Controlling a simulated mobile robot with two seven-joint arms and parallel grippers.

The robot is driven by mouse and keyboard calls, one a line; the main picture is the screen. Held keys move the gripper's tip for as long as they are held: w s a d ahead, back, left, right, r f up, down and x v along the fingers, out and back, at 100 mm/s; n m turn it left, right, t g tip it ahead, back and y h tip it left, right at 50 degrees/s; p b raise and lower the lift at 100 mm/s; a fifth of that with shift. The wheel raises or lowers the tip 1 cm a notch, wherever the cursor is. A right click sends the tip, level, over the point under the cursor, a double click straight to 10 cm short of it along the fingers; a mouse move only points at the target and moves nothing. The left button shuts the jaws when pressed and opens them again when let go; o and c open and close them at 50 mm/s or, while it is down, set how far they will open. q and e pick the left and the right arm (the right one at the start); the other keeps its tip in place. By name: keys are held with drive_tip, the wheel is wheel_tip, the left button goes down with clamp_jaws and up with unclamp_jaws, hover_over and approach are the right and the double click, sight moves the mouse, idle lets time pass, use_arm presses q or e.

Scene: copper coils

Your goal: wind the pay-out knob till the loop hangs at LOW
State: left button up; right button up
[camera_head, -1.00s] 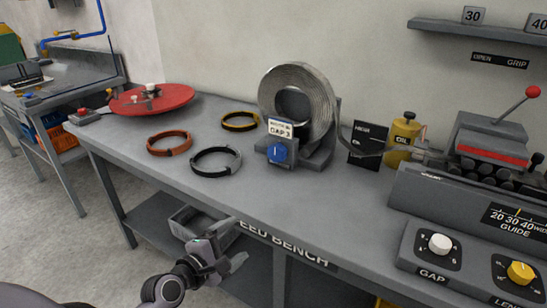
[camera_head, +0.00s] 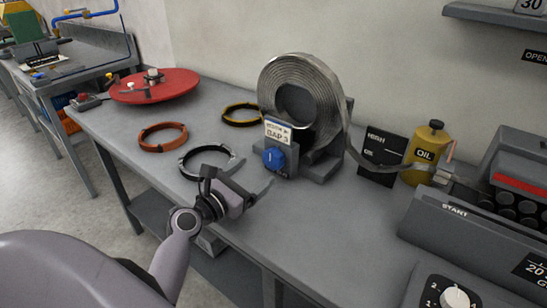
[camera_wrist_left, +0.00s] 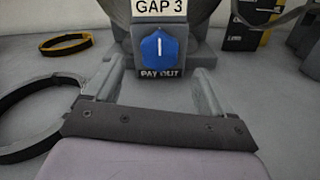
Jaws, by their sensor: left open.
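The blue pay-out knob (camera_head: 274,158) sits on the grey block in front of the coil (camera_head: 299,108), under a "GAP 3" card. In the left wrist view the knob (camera_wrist_left: 158,48) has its white mark upright, above the words PAY OUT. My left gripper (camera_head: 256,183) is open and empty, close in front of the knob; its fingers point at it, one to each side in the wrist view, without visible contact. The metal strip loop (camera_head: 370,163) sags from the coil across the black level board (camera_head: 385,145), below its HIGH mark. I cannot read a LOW mark. My right gripper is out of view.
A black ring (camera_head: 190,170), an orange ring (camera_head: 163,137) and a yellow-black ring (camera_head: 240,114) lie left of the coil. A red turntable (camera_head: 155,92) is behind them. An oil can (camera_head: 427,150) and the feeder (camera_head: 470,222) stand right. The bench front is clear.

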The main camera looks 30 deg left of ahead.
sight(271, 160)
use_arm(q)
drive_tip(key=shift+w+d, duration=0.15)
drive_tip(key=shift+w, duration=1.4)
drive_tip(key=shift+w+d, duration=0.15)
drive_tip(key=shift+w, duration=1.35)
drive_tip(key=c, duration=1.1)
